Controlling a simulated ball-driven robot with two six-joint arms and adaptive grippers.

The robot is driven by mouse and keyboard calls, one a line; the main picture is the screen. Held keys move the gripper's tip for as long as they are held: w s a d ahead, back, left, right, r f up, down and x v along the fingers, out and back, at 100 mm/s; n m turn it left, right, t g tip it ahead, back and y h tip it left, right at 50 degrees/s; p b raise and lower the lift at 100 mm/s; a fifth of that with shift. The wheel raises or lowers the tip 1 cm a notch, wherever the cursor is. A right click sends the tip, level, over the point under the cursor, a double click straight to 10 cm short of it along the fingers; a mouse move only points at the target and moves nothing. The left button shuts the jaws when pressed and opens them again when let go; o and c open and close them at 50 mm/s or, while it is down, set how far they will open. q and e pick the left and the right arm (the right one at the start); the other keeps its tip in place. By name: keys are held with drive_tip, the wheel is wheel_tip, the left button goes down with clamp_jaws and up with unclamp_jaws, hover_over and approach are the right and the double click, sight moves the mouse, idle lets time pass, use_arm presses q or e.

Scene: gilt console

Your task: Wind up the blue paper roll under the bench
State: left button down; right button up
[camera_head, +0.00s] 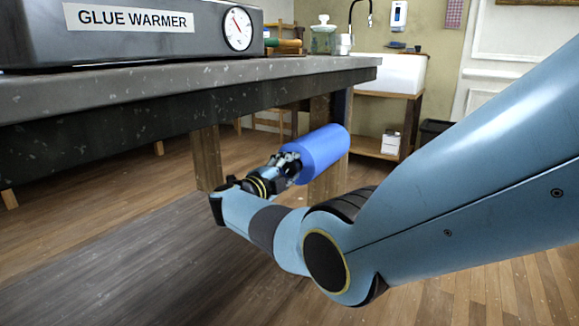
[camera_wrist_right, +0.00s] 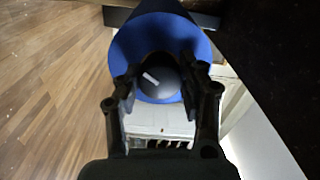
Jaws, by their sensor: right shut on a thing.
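The blue paper roll (camera_head: 322,150) is under the front edge of the bench (camera_head: 200,88), near the bench's right end. It lies on its side, slightly tilted in the picture. My right gripper (camera_head: 289,163) is at its near end. In the right wrist view the blue roll (camera_wrist_right: 160,35) is seen end-on. A dark grey round hub (camera_wrist_right: 160,75) with a white mark is at its middle. The fingers of my right gripper (camera_wrist_right: 160,88) are shut on this hub, one on each side. My left gripper is not in view.
A glue warmer (camera_head: 150,35) with a dial stands on the bench top. A wooden bench leg (camera_head: 207,158) stands left of my gripper. A white sink (camera_head: 392,73) on a wooden stand is at the back right. The floor in front of the bench is clear.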

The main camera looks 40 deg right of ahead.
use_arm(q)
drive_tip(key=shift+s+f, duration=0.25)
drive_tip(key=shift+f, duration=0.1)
use_arm(e)
drive_tip(key=shift+a+n, duration=0.1)
drive_tip(key=shift+n, duration=0.4)
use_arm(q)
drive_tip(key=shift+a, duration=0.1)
use_arm(e)
drive_tip(key=shift+f, duration=0.1)
drive_tip(key=o, duration=1.2)
drive_tip(key=v, duration=1.2)
